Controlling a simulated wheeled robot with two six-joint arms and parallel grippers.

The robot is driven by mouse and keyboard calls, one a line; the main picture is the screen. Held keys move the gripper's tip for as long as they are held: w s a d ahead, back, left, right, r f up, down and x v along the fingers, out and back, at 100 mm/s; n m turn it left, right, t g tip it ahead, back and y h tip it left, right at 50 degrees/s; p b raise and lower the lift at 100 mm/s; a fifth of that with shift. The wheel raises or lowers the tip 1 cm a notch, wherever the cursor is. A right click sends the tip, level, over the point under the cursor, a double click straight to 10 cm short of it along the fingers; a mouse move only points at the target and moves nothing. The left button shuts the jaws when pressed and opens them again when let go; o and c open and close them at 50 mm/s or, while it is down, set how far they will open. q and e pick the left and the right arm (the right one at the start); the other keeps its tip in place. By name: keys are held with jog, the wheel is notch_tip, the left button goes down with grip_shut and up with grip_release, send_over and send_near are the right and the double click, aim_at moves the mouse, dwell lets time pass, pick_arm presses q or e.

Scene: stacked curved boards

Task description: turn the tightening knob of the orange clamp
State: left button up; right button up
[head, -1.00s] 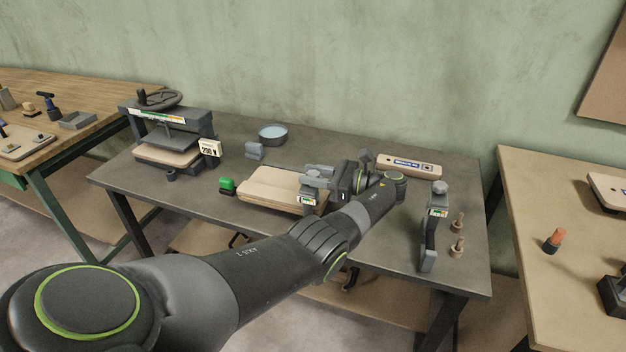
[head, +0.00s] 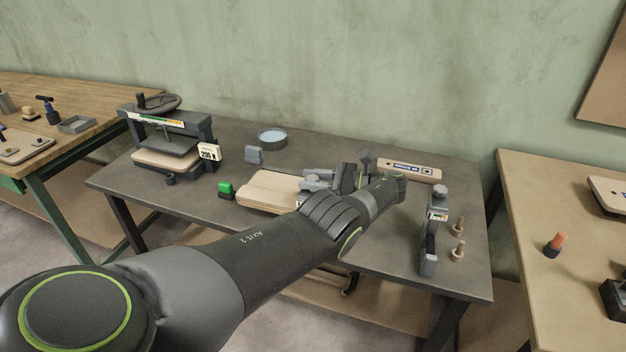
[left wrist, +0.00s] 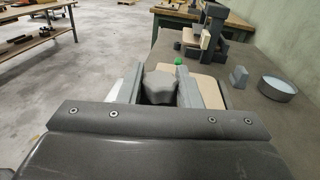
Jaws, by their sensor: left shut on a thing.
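My left gripper (head: 318,179) is over the right end of the stacked curved boards (head: 262,190). In the left wrist view its two fingers (left wrist: 160,90) are shut on a grey lobed knob (left wrist: 158,83). The clamp below this knob is almost wholly hidden by my arm in the head view, so I cannot tell its colour. A second clamp (head: 430,240), dark with a grey knob (head: 440,191) and a small label, stands apart near the right side of the table. No orange clamp body shows. My right gripper is not in view.
A press (head: 168,140) with a handwheel stands at the table's left. A labelled board (head: 410,169) lies behind my wrist; two wooden pegs (head: 458,250) stand at right.

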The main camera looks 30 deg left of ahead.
aim_at(312, 178)
pick_arm(q)
jog(key=o, duration=1)
jog(key=shift+c, duration=0.2)
notch_tip(312, 178, up, 10)
jog(key=p, duration=0.9)
